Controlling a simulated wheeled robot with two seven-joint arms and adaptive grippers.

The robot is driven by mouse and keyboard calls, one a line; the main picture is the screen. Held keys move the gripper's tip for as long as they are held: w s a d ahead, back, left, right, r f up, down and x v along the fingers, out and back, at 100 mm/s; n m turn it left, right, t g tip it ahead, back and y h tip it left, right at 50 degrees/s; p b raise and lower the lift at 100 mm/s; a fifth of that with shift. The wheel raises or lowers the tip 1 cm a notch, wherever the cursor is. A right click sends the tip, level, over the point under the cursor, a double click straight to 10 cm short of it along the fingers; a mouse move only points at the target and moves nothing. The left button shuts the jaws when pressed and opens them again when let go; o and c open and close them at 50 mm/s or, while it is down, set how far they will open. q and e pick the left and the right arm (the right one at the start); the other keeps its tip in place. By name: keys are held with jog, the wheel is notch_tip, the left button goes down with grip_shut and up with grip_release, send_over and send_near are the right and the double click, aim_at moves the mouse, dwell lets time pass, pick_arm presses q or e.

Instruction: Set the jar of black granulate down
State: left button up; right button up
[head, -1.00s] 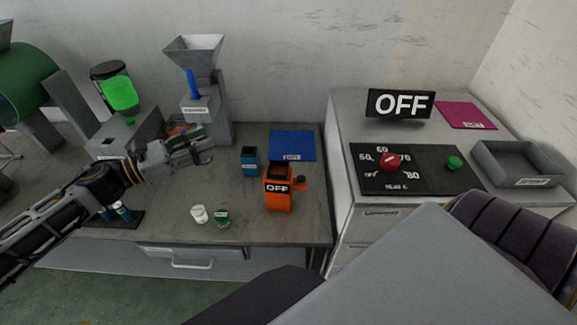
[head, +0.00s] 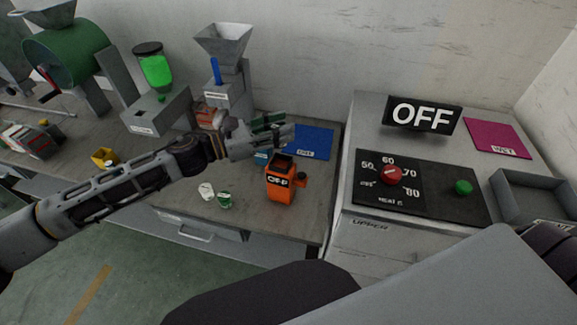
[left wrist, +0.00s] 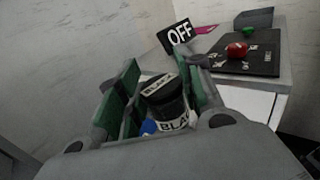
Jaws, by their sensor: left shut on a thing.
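The jar of black granulate (left wrist: 168,100) shows in the left wrist view, dark, with white "BLACK" labels on its top and side. My left gripper (head: 272,132) is shut on it; its green-padded fingers stand on either side of the jar. The gripper is over the back of the bench, beside the left edge of a blue mat (head: 313,145). My right gripper is not in view.
An orange device (head: 281,184) marked "OFF" stands just in front of the gripper. A blue container (head: 262,156) is partly hidden below it. A grey hopper machine (head: 226,88) stands behind. White (head: 206,190) and green (head: 225,200) small cups stand at the front. Most of the mat looks clear.

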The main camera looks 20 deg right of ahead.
pick_arm(q)
jog(key=shift+d+t, duration=0.3)
jog(key=shift+d, duration=0.2)
jog(key=shift+w+n, duration=0.25)
jog(key=shift+n, duration=0.05)
jog(key=shift+w+a+f+n+t, duration=0.1)
jog(key=shift+w+n+t, duration=0.1)
jog(key=shift+w+t, duration=0.15)
jog(key=shift+w+a+f+n+t, duration=0.1)
jog(key=shift+w+n+t, duration=0.15)
jog(key=shift+w, duration=0.1)
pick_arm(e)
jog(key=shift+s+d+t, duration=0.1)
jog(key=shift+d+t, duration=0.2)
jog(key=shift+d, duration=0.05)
pick_arm(q)
jog(key=shift+f, duration=3.1)
jog(key=shift+f, duration=0.15)
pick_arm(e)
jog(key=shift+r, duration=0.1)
